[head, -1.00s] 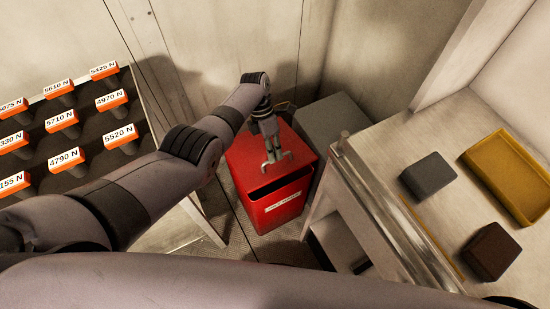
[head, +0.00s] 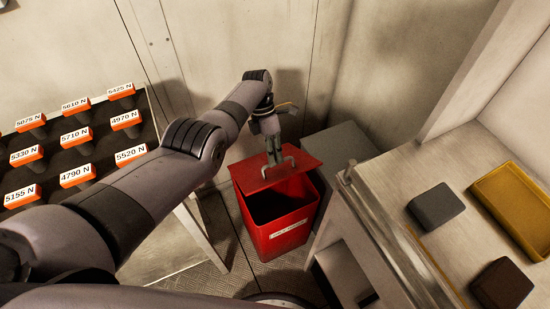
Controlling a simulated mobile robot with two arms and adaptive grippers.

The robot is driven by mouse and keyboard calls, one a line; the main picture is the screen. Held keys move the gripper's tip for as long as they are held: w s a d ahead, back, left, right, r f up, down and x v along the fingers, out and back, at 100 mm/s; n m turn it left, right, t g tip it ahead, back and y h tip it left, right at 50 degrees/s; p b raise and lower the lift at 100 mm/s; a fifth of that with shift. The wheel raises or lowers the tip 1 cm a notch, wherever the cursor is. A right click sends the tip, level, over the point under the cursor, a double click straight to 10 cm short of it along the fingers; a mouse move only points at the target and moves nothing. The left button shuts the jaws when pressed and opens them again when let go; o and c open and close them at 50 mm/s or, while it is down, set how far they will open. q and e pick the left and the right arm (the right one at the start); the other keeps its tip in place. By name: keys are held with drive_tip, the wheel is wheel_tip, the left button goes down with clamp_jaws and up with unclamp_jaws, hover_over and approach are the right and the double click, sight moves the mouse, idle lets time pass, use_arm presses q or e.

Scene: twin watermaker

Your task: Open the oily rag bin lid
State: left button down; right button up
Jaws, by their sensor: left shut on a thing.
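The red oily rag bin (head: 284,240) stands on the floor between the two work surfaces, with a pale label on its front. Its red lid (head: 250,176) is raised off the front, leaving a wide dark opening below it; the inside is too dark to make out. My left gripper (head: 274,158) points down from behind the bin and is shut on the lid's handle (head: 292,162), whose right part shows beside the fingers. My right gripper is not in view.
A grey box (head: 342,150) stands close behind the bin on the right. The right counter (head: 385,185) holds a yellow tray (head: 510,200), a grey block (head: 436,206) and a dark brown block (head: 502,284). A rack of orange-labelled pieces (head: 75,139) is on the left.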

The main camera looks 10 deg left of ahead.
use_arm(q)
drive_tip(key=shift+w+a+f, duration=0.15)
drive_tip(key=shift+w+a, duration=0.1)
drive_tip(key=shift+a, duration=0.15)
drive_tip(key=c, duration=1.7)
unclamp_jaws()
drive_tip(key=shift+w+f, duration=0.2)
drive_tip(key=shift+f, duration=0.05)
drive_tip(key=shift+r, duration=0.3)
drive_tip(key=v, duration=1.1)
drive_tip(key=shift+a+r, duration=0.1)
drive_tip(key=shift+r, duration=0.1)
drive_tip(key=shift+w, duration=0.1)
